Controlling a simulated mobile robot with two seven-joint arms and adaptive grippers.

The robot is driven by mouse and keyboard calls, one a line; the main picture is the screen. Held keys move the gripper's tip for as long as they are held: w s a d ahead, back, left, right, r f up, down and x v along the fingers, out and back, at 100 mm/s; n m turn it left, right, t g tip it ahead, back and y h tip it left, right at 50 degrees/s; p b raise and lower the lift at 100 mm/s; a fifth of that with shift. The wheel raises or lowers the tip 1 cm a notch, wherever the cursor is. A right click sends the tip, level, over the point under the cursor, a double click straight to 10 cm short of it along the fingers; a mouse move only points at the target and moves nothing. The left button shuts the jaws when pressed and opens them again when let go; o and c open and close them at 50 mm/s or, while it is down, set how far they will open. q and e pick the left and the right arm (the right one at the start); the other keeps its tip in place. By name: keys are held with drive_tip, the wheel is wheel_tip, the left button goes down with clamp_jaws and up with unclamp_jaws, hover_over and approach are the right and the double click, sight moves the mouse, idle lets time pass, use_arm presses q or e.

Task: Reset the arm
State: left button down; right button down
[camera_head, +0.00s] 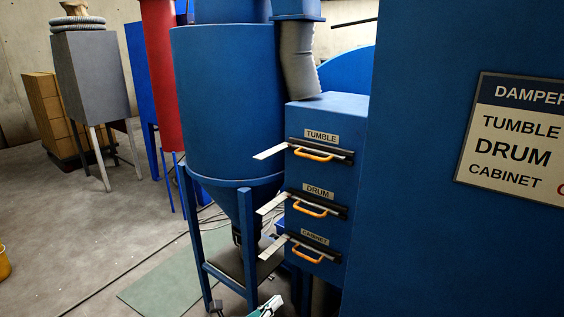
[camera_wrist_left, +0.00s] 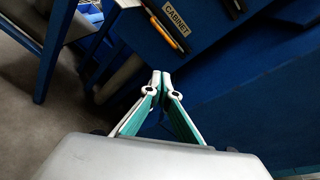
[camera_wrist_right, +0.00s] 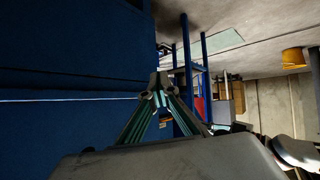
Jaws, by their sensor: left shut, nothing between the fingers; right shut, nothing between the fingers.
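My left gripper (camera_head: 268,306) shows at the bottom edge of the head view, below the damper box. In the left wrist view its fingertips (camera_wrist_left: 160,82) meet, with nothing between them. They are apart from the CABINET damper (camera_wrist_left: 178,30), which shows above them in that view. My right gripper (camera_wrist_right: 158,88) is seen only in its own wrist view. Its fingertips are together and empty, with a large blue panel (camera_wrist_right: 70,130) to their left. Whether they touch the panel is hard to tell.
A blue box (camera_head: 330,110) bears TUMBLE, DRUM and CABINET dampers, each with an orange handle (camera_head: 313,155) and a protruding plate. A blue cyclone (camera_head: 225,100) on legs stands left of it. A large blue wall with a sign (camera_head: 520,140) fills the right. Floor (camera_head: 60,220) at left is open.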

use_arm(q)
drive_tip(key=s+a+f+n+y, duration=0.2)
drive_tip(key=s+a+f+n, duration=0.2)
drive_tip(key=s+n, duration=0.5)
drive_tip(key=s+a+f+n+g+y+p, duration=0.1)
drive_tip(key=s+a+f+n+y, duration=0.1)
drive_tip(key=s+a+f+n, duration=0.2)
drive_tip(key=s+a+f+n+g+y, duration=0.1)
drive_tip(key=s+a+f+n, duration=0.3)
drive_tip(key=s+a+n, duration=0.5)
drive_tip(key=s+n+y, duration=0.1)
drive_tip(key=s+n, duration=0.5)
drive_tip(key=n, duration=0.3)
drive_tip(key=shift+s+a+n, duration=0.3)
drive_tip(key=shift+a+n, duration=0.05)
drive_tip(key=shift+n, duration=0.05)
drive_tip(key=shift+f, duration=0.1)
